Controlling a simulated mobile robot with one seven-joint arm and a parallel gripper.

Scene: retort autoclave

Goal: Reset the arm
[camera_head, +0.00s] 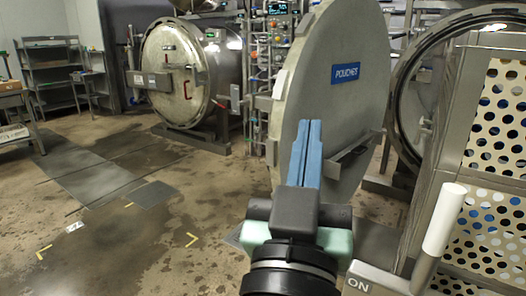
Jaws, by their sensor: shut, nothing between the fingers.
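My gripper (305,150) is in the lower middle of the head view, with its two blue fingers pressed together and pointing up and away. Nothing is between the fingers. Behind them stands the open round door (345,65) of the near autoclave, with a blue "POUCHES" label (360,73). A bar handle (352,152) on the door lies just right of the fingers in the picture. I cannot tell whether the fingers touch the door.
A perforated panel (495,115) and a white-gripped lever (443,220) marked "ON" stand close on the right. The near autoclave's round opening (408,75) is behind. A closed autoclave (172,75) and a grey shelf (52,75) are farther back. The left floor is largely clear.

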